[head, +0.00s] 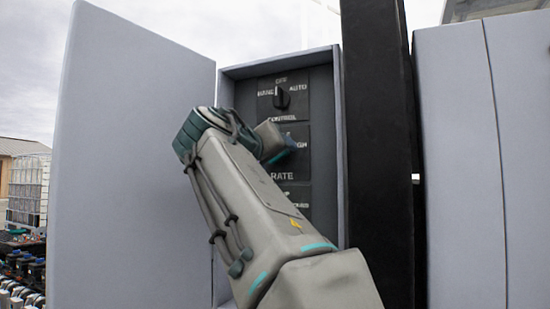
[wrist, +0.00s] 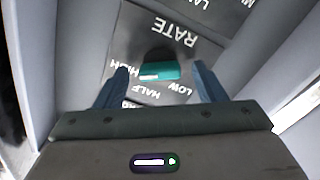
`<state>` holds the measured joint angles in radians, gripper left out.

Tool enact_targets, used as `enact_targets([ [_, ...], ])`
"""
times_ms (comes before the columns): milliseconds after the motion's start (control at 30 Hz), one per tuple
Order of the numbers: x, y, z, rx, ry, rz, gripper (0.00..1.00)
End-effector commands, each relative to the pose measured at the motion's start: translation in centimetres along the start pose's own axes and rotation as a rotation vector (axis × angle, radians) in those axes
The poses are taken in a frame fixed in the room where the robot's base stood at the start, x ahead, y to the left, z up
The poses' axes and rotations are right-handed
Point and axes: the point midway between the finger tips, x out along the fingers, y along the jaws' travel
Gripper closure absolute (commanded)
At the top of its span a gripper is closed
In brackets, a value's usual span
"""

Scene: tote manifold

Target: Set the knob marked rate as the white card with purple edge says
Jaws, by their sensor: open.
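The rate knob (wrist: 158,71) is a teal bar-shaped grip on a dark plate (wrist: 150,40) marked RATE, HIGH, HALF and LOW, seen turned around in the wrist view. A white mark shows on the left part of the bar, on the HIGH side; its exact setting is hard to tell. My gripper (wrist: 161,72) is open, one blue finger on each side of the knob, with visible gaps. In the head view my arm hides this knob, and only part of its plate (head: 296,175) shows. No white card with purple edge is in view.
Above the rate plate, a black control knob (head: 281,97) has its pointer up at OFF, between HAND and AUTO. A third plate (head: 298,195) sits below, partly hidden. The open grey door (head: 135,160) stands left, and a dark post (head: 378,150) stands right.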

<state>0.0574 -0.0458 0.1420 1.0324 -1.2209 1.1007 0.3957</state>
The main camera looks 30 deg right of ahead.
Motion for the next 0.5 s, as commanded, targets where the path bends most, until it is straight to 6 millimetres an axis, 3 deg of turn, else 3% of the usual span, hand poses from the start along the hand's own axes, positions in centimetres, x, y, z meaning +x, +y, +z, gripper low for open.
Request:
enact_targets([
  [500,-10.8,0.0,0.0,0.002,0.002,-0.002,0.36],
])
